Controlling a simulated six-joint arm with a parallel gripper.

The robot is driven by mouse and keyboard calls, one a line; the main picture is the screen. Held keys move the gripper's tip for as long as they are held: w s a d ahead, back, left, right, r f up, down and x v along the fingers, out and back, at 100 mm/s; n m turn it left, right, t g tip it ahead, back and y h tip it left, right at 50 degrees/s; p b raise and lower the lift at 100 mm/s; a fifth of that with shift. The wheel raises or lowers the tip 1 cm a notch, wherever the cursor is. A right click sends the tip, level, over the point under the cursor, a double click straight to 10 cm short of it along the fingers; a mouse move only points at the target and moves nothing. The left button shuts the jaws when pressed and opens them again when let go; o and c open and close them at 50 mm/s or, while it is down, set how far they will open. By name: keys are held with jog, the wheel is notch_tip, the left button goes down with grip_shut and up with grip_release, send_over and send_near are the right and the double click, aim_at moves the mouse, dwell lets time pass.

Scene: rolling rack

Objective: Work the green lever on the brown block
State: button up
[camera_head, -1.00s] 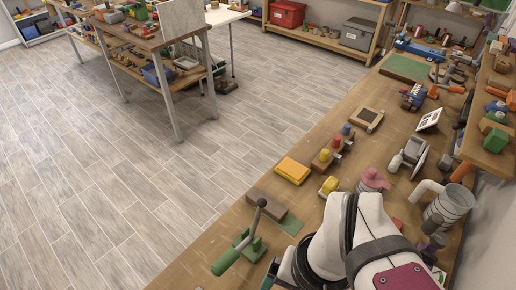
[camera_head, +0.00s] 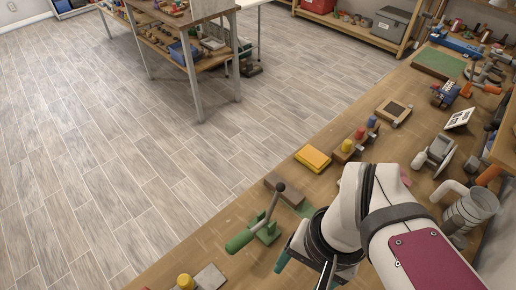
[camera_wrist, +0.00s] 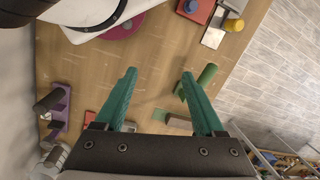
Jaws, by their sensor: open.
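The green lever (camera_head: 241,241) is a thick green handle on a green base, with a grey rod ending in a dark ball. It stands near the bench's left edge in the head view, close to a brown block (camera_head: 281,184); whether it is fixed to the block I cannot tell. My gripper (camera_wrist: 159,73) has two teal fingers, apart and empty above the bench. In the head view the arm hides most of it.
A yellow block (camera_head: 313,158) and a row of coloured knobs (camera_head: 350,145) stand farther along the bench (camera_head: 345,108). A yellow knob (camera_head: 185,282) and a grey plate (camera_head: 210,277) lie at the near end. Bare wood lies between the fingers, and open floor is left of the bench.

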jog(key=w+a+r+m+g+h, duration=0.1)
jog(key=w+a+r+h, duration=0.1)
jog(key=w+a, duration=0.5)
jog(key=m+h, duration=0.1)
jog(key=h, duration=0.1)
send_near(239, 237)
jog(key=shift+m+g, duration=0.3)
jog(key=x, duration=0.8)
jog(key=shift+w+d+f, duration=0.1)
jog(key=shift+w+f, duration=0.05)
jog(key=shift+f, duration=0.1)
jog(key=shift+d+f, duration=0.1)
jog(key=shift+f, duration=0.45)
jog(key=shift+c, duration=0.3)
grip_shut()
